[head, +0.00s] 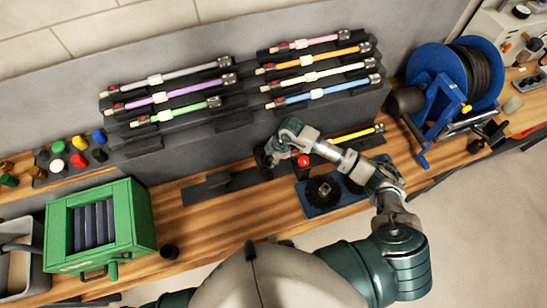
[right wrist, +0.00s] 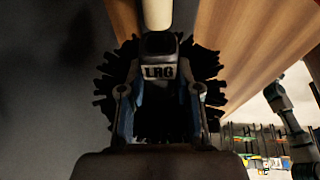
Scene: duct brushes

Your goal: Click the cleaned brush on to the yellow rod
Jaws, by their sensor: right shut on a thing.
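My right gripper (head: 268,157) is over the dark wall strip behind the bench, left of the yellow rod (head: 355,134). The rod lies on a dark holder, its left part hidden by my arm. In the right wrist view the gripper (right wrist: 160,95) is shut on a brush (right wrist: 210,75) with a ring of black bristles and a hub marked LRG. A pale shaft (right wrist: 158,15) runs up from the hub; I cannot tell whether they are joined. Another round black brush (head: 323,191) lies on a blue tray (head: 350,198). My left gripper is out of view.
Several coloured rods, such as the purple one (head: 180,94) and blue one (head: 325,92), rest on racks. A blue hose reel (head: 425,65) stands right, a green roller box (head: 130,215) left. Coloured caps (head: 79,161) sit behind it. Bench between box and tray is mostly clear.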

